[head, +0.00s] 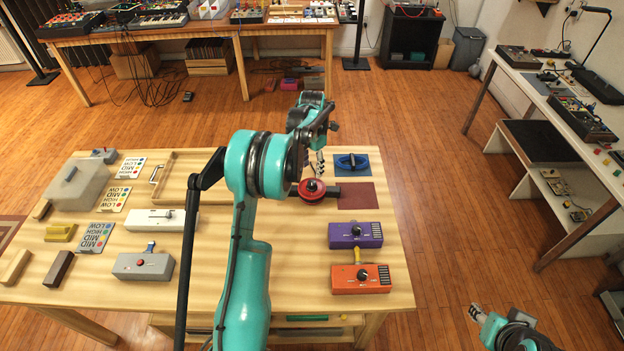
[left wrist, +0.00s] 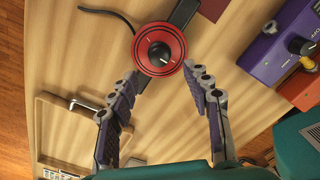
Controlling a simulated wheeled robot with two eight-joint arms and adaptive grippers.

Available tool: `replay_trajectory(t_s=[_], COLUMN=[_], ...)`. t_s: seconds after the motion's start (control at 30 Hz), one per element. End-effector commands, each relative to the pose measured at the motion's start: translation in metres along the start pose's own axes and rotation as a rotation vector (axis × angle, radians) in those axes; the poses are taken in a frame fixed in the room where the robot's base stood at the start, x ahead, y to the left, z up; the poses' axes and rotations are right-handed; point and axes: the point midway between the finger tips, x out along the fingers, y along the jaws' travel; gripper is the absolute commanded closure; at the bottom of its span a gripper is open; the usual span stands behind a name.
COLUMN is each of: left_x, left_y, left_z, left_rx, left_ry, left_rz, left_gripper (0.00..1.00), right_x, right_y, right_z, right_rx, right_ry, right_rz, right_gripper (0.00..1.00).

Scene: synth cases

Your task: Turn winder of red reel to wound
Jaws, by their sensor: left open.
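The red reel (head: 303,195) stands near the right side of the wooden table, with a black winder knob on top. In the left wrist view the reel (left wrist: 147,64) sits just beyond my fingertips, and its round black winder (left wrist: 160,54) bears a small pale mark. A black strip runs from the reel at upper right and a dark cable at upper left. My left gripper (head: 318,163) is open and empty; its fingers (left wrist: 162,76) are spread to either side below the reel. My right gripper (head: 476,314) shows at lower right, off the table; its jaw state is unclear.
A blue coil (head: 346,161) lies on a blue mat, beside a dark red mat (head: 358,196). A purple box (head: 345,236) and an orange box (head: 346,283) stand nearer. A wooden tray (head: 155,200), a white box (head: 146,220) and label cards lie left.

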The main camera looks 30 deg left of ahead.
Motion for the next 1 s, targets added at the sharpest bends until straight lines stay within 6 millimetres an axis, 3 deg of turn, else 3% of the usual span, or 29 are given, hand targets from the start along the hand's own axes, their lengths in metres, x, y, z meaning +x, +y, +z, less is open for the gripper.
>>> replay_trajectory(t_s=[0.5, 0.87, 1.0], left_x=[0.073, 0.079, 0.079], left_y=[0.002, 0.002, 0.002], left_z=[0.0, 0.0, 0.0], left_rx=[-0.018, -0.017, -0.017], left_ry=[0.003, 0.003, 0.003], left_rz=[-0.002, -0.002, -0.002], left_gripper=[0.51, 0.51, 0.83], right_x=[0.021, 0.021, 0.021], right_y=[0.0, 0.0, 0.0], right_z=[0.015, 0.015, 0.015], right_rx=[0.0, 0.0, 0.0], right_ry=[0.0, 0.0, 0.0], right_rz=[0.0, 0.0, 0.0], right_gripper=[0.6, 0.6, 0.6])
